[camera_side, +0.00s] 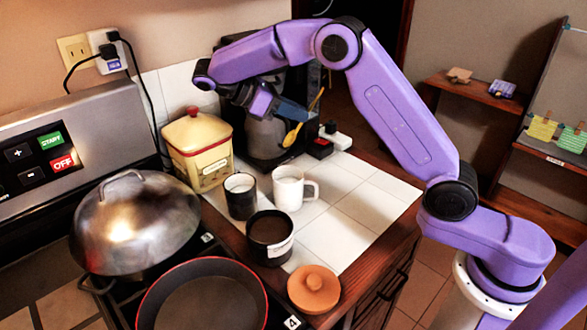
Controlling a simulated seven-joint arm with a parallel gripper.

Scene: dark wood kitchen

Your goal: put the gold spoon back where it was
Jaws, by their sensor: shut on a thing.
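The gold spoon (291,136) is held in the air above the back of the white-tiled counter. It tilts, with its bowl at the lower left and its handle rising to the upper right. My gripper (303,114) is shut on the spoon's handle. The fingertips are small and dark in this view. Below the spoon are a white mug (289,188) and a dark cup with a pale rim (240,197), both standing on the counter and apart from the spoon.
A cream canister (198,150) with a red knob stands at left. A dark pot (270,238), a terracotta lid (314,288), a domed steel lid (135,222) and a red-rimmed pan (205,300) are in front. A coffee machine (265,80) stands behind my gripper. Tiles at right are clear.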

